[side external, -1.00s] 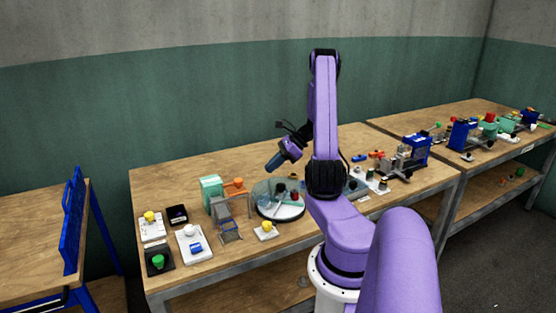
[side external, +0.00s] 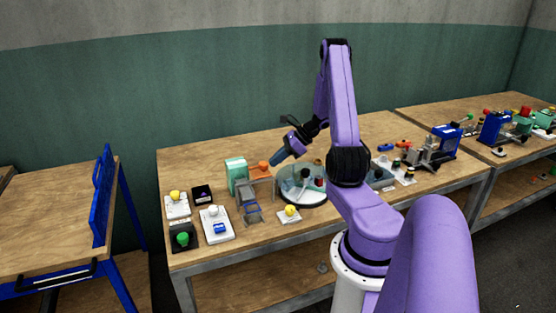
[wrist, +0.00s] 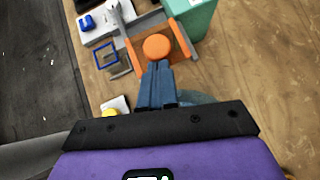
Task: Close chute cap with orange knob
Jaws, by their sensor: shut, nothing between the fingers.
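The orange knob (wrist: 156,47) is round and sits between orange and grey parts of the chute unit (wrist: 180,42) in the wrist view. In the side view the orange knob (side external: 262,165) is at the top of a grey-framed unit beside a green block. My gripper (wrist: 157,66) is shut and empty, its blue fingertips close to the knob's near edge in the wrist view. I cannot tell whether they touch. In the side view my gripper (side external: 275,162) is just right of the knob. The cap's exact position is unclear.
The green block (side external: 236,174) stands left of the knob. A round clear-covered dish (side external: 302,196) is to the right. A yellow-knobbed plate (side external: 290,213) lies in front. Small units with yellow, white and green knobs fill the table's left end. Bare wood lies behind.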

